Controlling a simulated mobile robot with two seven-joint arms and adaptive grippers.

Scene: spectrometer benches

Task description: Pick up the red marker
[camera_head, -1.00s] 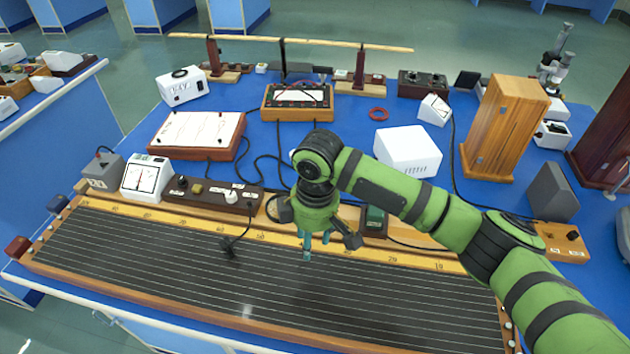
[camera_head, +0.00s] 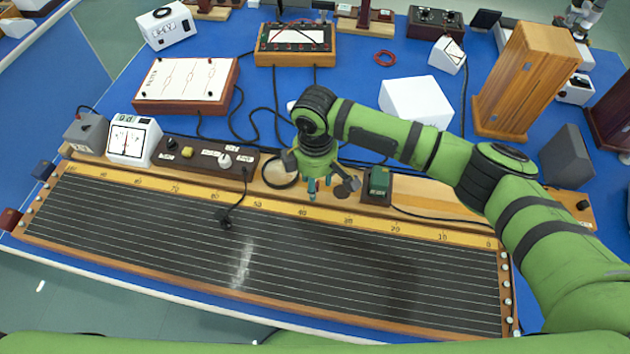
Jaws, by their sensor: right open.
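I cannot make out a red marker in the head view. My right gripper (camera_head: 320,186) points down over the back edge of the long wired board (camera_head: 170,220), near its yellow number scale (camera_head: 262,203). It is open, and I see nothing held in it. Its body hides part of the wooden ledge behind the scale. My left gripper is not in view.
A green-topped block (camera_head: 379,182) stands just right of the gripper. A dark control strip (camera_head: 203,157) and a dial meter (camera_head: 132,139) are to the left. Black cables cross the blue table behind, where a red ring (camera_head: 384,58) lies. A wooden box stands right (camera_head: 527,80).

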